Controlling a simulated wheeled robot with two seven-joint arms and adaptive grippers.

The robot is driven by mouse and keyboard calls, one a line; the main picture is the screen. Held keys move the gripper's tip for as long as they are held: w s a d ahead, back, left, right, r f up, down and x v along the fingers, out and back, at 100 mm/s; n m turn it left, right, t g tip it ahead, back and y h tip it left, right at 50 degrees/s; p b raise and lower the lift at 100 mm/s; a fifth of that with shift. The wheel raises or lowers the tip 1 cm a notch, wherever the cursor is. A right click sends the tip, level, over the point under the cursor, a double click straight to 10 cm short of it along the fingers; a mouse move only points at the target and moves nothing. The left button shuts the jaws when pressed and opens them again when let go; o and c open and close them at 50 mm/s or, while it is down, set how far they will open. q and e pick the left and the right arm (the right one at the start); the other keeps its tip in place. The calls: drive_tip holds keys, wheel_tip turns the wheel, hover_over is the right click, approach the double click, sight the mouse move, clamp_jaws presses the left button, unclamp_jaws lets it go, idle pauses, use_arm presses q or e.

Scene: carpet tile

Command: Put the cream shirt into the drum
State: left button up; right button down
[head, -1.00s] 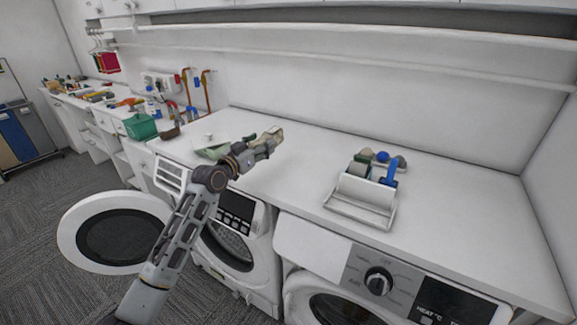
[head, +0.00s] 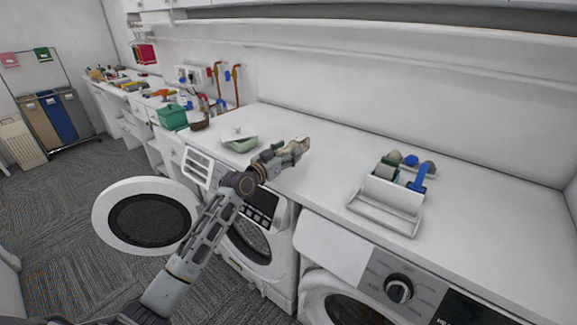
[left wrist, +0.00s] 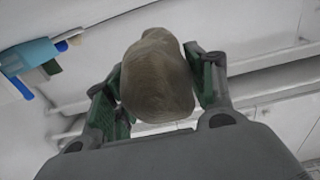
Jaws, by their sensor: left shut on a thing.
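My left gripper (head: 284,156) is shut on the cream shirt (head: 299,146), a small bundled lump above the white counter. In the left wrist view the shirt (left wrist: 157,75) sits between the two fingers as a rounded, beige-brown lump. The washer with the drum (head: 250,240) stands below the counter, behind my left forearm. Its round door (head: 147,221) is swung wide open to the left. My forearm partly hides the drum opening. My right gripper is not in view.
A white caddy (head: 392,200) with brushes stands to the right. A second machine (head: 372,283) is at the front right. A green box (head: 172,117) stands farther left.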

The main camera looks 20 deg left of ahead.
use_arm(q)
drive_tip(key=shift+f, duration=0.1)
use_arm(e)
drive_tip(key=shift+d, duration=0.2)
use_arm(q)
drive_tip(key=shift+f, duration=2.5)
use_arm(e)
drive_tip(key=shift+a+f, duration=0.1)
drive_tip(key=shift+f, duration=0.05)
use_arm(q)
drive_tip(key=shift+f, duration=0.1)
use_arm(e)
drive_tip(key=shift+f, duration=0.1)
use_arm(q)
drive_tip(key=o, duration=1)
drive_tip(key=shift+o, duration=0.6)
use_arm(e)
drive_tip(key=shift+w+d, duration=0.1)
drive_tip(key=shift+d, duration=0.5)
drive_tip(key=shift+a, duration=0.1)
